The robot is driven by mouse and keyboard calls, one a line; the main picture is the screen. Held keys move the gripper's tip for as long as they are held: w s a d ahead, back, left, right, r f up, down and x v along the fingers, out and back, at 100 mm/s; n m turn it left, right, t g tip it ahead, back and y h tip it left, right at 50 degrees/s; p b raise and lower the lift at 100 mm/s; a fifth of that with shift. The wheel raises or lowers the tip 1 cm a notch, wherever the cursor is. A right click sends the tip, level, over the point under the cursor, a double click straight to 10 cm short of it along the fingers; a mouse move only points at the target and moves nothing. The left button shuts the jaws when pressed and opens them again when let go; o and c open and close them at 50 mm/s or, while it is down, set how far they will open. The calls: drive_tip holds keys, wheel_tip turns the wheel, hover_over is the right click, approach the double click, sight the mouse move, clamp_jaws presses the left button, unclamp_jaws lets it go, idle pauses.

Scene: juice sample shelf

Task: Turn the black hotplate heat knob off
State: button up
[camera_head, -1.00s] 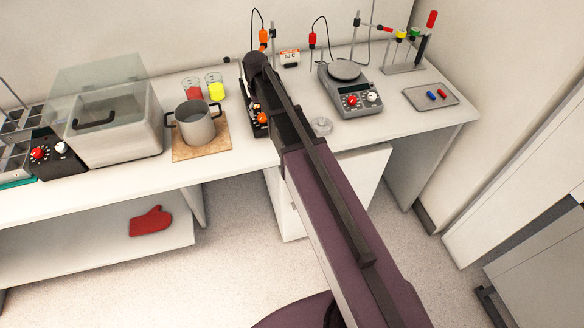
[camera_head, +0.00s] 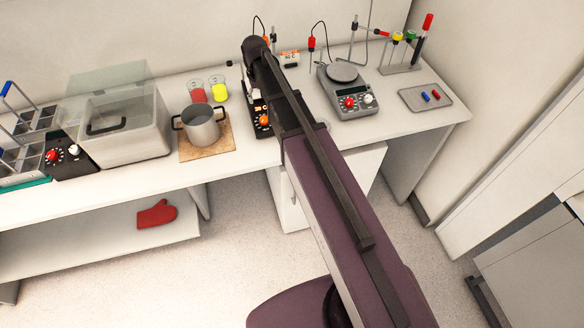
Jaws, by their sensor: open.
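The black hotplate (camera_head: 263,131) stands on the bench beside the brown board, mostly hidden behind my arm. Its orange knob (camera_head: 263,119) shows at its front, just left of my arm; its pointer is too small to read. My arm reaches from the lower right over the hotplate. My gripper (camera_head: 248,84) shows only in small part at the far end of the arm, above the back of the hotplate. Its fingertips are mostly hidden, and no contact with the knob can be seen.
A grey pot (camera_head: 201,130) stands on the brown board (camera_head: 222,152) close left of the hotplate. Red (camera_head: 196,92) and yellow (camera_head: 219,91) beakers stand behind it. A clear-lidded bath (camera_head: 135,145) is at left.

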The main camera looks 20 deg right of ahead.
drive_tip(key=s+d+f+b, duration=0.2)
drive_tip(key=s+f+b, duration=0.5)
drive_tip(key=s, duration=0.4)
drive_tip(key=s+d+f+b, duration=0.2)
drive_tip(key=s+f+b, duration=0.6)
drive_tip(key=s, duration=0.3)
drive_tip(key=shift+d+f+m+b, duration=0.15)
drive_tip(key=shift+m+b, duration=0.25)
drive_tip(key=shift+b, duration=0.05)
idle(0.5)
drive_tip(key=shift+s, duration=0.1)
idle(1.9)
